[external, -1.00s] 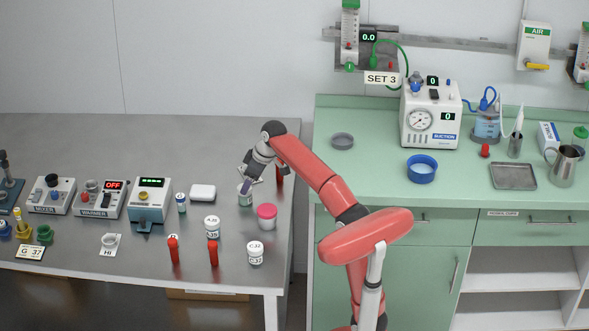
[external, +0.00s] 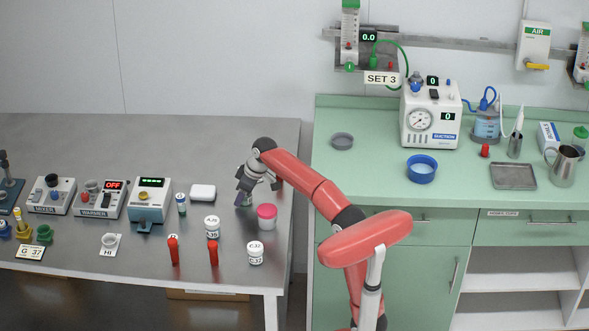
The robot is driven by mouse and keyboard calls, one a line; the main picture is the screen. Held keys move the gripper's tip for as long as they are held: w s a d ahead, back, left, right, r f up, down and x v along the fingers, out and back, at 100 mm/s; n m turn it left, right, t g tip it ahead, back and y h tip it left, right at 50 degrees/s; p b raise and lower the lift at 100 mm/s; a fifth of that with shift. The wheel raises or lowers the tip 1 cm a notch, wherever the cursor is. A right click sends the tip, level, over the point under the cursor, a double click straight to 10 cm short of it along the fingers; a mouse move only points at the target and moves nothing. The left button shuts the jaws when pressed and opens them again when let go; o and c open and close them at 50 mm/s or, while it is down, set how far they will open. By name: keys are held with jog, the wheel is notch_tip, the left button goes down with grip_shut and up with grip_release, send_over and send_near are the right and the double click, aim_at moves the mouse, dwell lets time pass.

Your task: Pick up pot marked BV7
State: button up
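No label reading BV7 is legible. My gripper (external: 244,196) points down at the right part of the steel table, with a purple fingertip low near the tabletop. A small pale pot that stood there is now almost wholly hidden by the gripper. I cannot tell whether the fingers are around it or beside it. A pot with a pink lid (external: 267,216) stands just right of and nearer than the gripper. Two white-lidded pots stand closer to the front, one marked something like A35 (external: 212,228) and one marked C.32 (external: 255,253).
Two red tubes (external: 174,249) (external: 213,252) stand near the front edge. A small blue-and-green vial (external: 181,204) and a white box (external: 203,192) are to the left, beside a teal device (external: 150,200). A green counter (external: 385,190) stands right, across a gap.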

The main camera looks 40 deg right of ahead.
jog(key=c, duration=0.5)
